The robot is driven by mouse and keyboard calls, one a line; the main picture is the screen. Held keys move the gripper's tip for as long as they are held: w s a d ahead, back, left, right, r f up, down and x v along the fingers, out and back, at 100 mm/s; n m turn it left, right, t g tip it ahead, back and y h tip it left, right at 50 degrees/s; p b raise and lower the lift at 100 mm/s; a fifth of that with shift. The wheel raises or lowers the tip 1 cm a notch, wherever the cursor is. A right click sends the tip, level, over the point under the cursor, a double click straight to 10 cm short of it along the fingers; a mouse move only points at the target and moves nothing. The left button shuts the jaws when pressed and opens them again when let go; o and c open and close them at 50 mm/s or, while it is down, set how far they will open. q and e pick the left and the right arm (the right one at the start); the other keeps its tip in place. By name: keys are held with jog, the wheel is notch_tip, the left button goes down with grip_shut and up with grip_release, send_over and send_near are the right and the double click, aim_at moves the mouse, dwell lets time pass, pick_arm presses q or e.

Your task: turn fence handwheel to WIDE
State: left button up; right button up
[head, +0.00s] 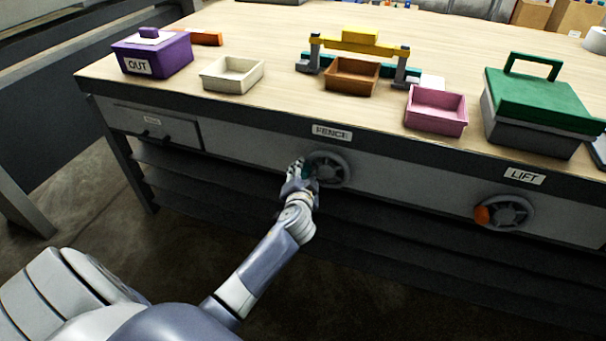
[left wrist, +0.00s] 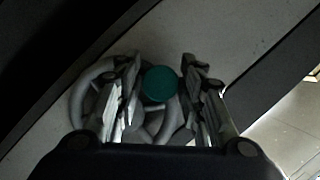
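The fence handwheel (head: 333,170) is a grey spoked wheel on the bench front, under the FENCE label (head: 332,133). It has a teal knob (left wrist: 160,84), which in the head view is mostly hidden by my left gripper (head: 302,170) at the wheel's left side. In the left wrist view the handwheel (left wrist: 92,92) lies behind the fingers. The two fingers of my left gripper (left wrist: 160,75) stand on either side of the knob, close to it. I cannot tell whether they touch it. No WIDE mark is readable. My right gripper is not in view.
A second handwheel (head: 508,213) with an orange knob sits at right under the LIFT label (head: 525,176). On the bench are a purple OUT box (head: 168,58), several trays, a yellow-topped fence frame (head: 350,40) and a green-lidded box (head: 535,100). A dark shelf (head: 390,235) runs below.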

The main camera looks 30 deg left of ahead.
aim_at(325, 156)
pick_arm(q)
grip_shut()
